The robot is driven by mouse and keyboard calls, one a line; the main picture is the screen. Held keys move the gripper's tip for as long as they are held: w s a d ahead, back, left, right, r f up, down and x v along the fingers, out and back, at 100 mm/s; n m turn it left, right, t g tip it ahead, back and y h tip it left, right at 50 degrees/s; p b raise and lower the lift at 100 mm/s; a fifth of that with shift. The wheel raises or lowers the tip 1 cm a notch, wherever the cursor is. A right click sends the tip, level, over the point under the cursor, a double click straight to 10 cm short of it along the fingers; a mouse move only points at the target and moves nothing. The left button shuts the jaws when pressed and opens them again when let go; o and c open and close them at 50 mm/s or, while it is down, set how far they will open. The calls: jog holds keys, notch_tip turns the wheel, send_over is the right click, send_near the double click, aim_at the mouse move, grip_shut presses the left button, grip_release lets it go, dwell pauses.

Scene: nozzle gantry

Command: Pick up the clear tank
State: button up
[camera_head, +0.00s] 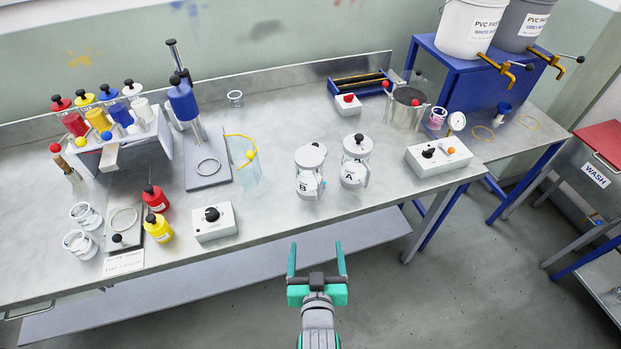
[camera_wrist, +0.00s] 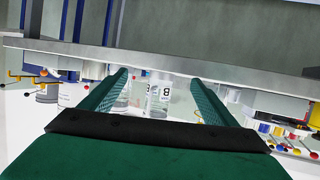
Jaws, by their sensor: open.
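Two see-through tanks with white lids, dark knobs and handles stand upright, close together, near the front middle of the bench. Tank B (camera_head: 309,184) is on the left and tank A (camera_head: 355,171) on the right; I cannot tell which one the task calls clear. My gripper (camera_head: 316,246) is open and empty, in front of the bench edge and apart from both tanks. The wrist view looks upside down. There tank B (camera_wrist: 158,103) shows between my open fingers (camera_wrist: 160,78), farther off, and tank A is partly hidden by a finger.
The steel bench (camera_head: 270,225) has bare space in front of the tanks. A white control box (camera_head: 214,222) stands to the left and another (camera_head: 438,157) to the right. A clear curved sheet with a yellow edge (camera_head: 247,172) stands left of tank B.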

send_near(309, 174)
jog(key=w+f, duration=0.3)
jog(key=shift+g, duration=0.3)
jog(key=x, duration=1)
jog(key=shift+w+f, duration=0.3)
jog(key=shift+c, duration=0.7)
jog(key=c, duration=1.5)
jog(key=shift+r, duration=0.1)
jog(key=shift+c, duration=0.4)
